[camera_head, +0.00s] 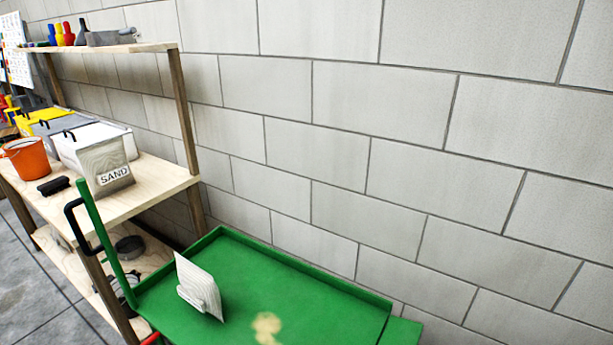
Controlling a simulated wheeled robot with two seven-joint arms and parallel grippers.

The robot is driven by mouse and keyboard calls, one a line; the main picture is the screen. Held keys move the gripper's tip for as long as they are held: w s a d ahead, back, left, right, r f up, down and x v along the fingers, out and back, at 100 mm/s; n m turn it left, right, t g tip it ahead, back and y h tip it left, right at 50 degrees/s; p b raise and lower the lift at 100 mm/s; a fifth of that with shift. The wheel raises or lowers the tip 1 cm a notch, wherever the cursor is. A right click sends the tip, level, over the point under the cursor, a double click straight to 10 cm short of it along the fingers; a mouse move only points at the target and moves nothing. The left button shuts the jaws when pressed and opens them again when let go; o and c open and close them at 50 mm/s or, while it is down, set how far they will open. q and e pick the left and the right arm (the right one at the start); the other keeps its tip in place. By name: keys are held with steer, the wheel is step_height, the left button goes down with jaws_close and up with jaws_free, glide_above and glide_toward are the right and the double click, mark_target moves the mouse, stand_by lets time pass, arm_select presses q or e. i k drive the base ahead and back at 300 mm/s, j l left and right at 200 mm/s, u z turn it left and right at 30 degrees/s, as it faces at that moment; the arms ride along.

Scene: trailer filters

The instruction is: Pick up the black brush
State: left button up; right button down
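A small black brush (53,186) lies on the middle shelf of a wooden rack at the left. Neither of my grippers shows in the head view.
A green trailer (345,296) with a pleated white filter (199,287) stands in front. A block wall (400,130) closes the back.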

mark_target(49, 188)
steer(key=u, duration=1.4)
